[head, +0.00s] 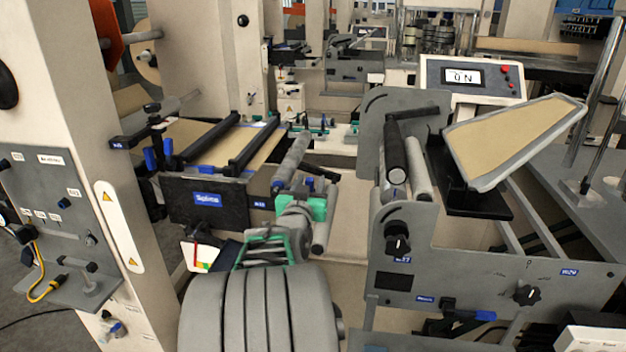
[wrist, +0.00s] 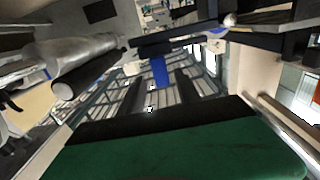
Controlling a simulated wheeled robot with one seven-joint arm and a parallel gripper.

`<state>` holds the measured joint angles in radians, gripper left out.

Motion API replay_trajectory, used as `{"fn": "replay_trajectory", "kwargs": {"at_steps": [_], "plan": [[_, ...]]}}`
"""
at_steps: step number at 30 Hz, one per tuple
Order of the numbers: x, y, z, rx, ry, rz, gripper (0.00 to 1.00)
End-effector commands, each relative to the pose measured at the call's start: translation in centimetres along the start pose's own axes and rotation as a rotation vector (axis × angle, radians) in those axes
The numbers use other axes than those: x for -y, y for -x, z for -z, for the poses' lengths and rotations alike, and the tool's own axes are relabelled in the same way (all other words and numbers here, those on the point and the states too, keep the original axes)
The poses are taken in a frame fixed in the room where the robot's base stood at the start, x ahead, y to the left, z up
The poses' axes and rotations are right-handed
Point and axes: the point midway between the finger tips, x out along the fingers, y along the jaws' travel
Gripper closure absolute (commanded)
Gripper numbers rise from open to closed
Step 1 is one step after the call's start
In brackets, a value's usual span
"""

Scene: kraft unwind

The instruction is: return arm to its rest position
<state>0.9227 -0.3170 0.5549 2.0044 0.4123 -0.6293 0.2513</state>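My arm reaches up from the bottom middle of the head view, with a ribbed grey section in front and grey and green parts beyond it. My gripper (head: 316,207) seems to be among the green and grey parts at the arm's far end, close to the roller frames. Its fingers cannot be made out there. In the wrist view, a green and black part of my own fills the bottom, with dark upright shapes above it that may be fingers. I see no object held, and whether the gripper is open or shut is unclear.
A roller unit (head: 207,203) with brown web stands left of my arm. A grey side plate (head: 440,262) with knobs stands close on the right, below a tilted tray (head: 483,183) and a display panel (head: 470,78). A cream column (head: 75,110) is at left.

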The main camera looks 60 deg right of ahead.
Motion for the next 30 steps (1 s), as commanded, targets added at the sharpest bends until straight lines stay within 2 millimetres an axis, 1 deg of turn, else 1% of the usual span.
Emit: {"fn": "replay_trajectory", "kwargs": {"at_steps": [1, 3, 6, 9, 20, 22, 23, 26, 27, 29, 30], "plan": [[0.0, 1.1, -0.1, -0.002, -0.001, 0.001, 0.6], [0.0, 2.2, -0.1, -0.001, 0.0, 0.001, 0.6], [-0.1, 3.3, -0.1, -0.001, 0.0, -0.001, 0.6], [-0.1, 3.6, -0.1, 0.0, 0.0, -0.001, 0.6], [-0.2, 3.6, -0.1, 0.004, 0.016, -0.003, 0.6], [-0.6, 3.6, -1.5, 0.059, 0.04, -0.018, 0.6], [-0.8, 3.7, -2.4, 0.098, 0.051, -0.026, 0.6], [-1.1, 4.9, -7.7, 0.314, 0.087, -0.04, 0.6], [-1.1, 6.0, -10.6, 0.426, 0.103, -0.037, 0.6], [-1.0, 8.5, -14.8, 0.602, 0.129, -0.022, 0.6], [-0.8, 10.6, -17.3, 0.723, 0.147, -0.005, 0.6]]}}
